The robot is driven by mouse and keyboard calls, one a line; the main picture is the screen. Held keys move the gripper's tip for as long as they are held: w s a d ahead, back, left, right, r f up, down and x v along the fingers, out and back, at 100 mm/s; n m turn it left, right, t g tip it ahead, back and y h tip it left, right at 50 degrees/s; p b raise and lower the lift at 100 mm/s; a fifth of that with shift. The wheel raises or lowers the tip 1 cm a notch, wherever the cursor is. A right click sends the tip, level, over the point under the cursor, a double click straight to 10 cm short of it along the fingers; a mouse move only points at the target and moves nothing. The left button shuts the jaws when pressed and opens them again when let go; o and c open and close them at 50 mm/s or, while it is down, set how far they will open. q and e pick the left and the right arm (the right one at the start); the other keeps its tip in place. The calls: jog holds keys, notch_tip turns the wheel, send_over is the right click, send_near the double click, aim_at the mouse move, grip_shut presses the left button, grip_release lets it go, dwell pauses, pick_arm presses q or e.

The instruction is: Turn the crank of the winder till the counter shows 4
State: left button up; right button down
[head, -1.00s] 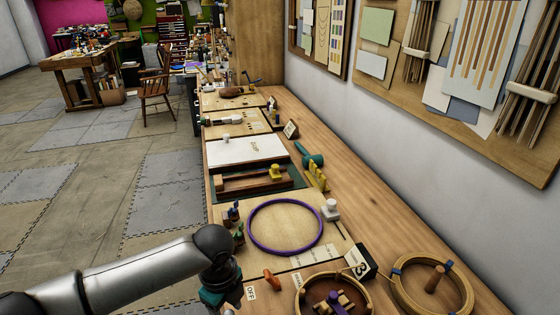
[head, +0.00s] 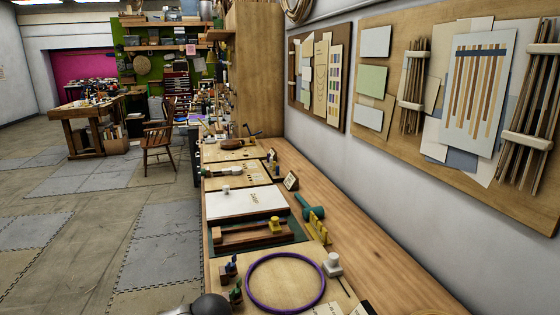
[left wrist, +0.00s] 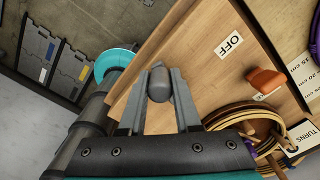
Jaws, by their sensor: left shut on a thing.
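In the left wrist view, my left gripper (left wrist: 162,76) is shut on a rounded grey knob (left wrist: 159,90), which looks like the handle of the winder's crank. The rest of the crank is hidden. Part of the winder (left wrist: 236,113) shows to the right of the fingers, with curved strands of cane. A white TURNS label (left wrist: 304,132) is at the right edge, but no counter digit shows in either current view. The head view shows only a bit of my left arm at the bottom edge, not the gripper. My right gripper is in neither view.
An orange lever (left wrist: 265,80) and an OFF label (left wrist: 230,44) are on the bench top near the gripper. In the head view, a purple hoop (head: 286,308), a white board (head: 240,202) and several tools line the bench. Open floor (head: 70,250) lies to the left.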

pick_arm(q)
grip_shut()
jog(key=shift+w+d+b, duration=0.15)
jog(key=shift+w+b, duration=0.2)
jog(key=shift+w, duration=0.25)
jog(key=shift+w+d, duration=0.2)
jog(key=shift+w, duration=0.5)
jog(key=shift+w+d+b, duration=0.5)
jog(key=shift+w+b, duration=0.25)
jog(key=shift+w+d+b, duration=0.4)
jog(key=shift+w+d, duration=0.3)
jog(key=shift+d, duration=0.25)
jog(key=shift+w+d+r, duration=0.1)
jog(key=shift+w+d, duration=0.05)
jog(key=shift+d, duration=0.3)
jog(key=shift+w+d+r, duration=0.1)
jog(key=shift+w+d, duration=0.05)
jog(key=shift+d, duration=0.25)
jog(key=shift+o, duration=2.4)
grip_release()
jog(key=o, duration=0.3)
jog(key=shift+w+f, duration=0.1)
jog(key=shift+f, duration=0.05)
jog(key=shift+o, duration=0.6)
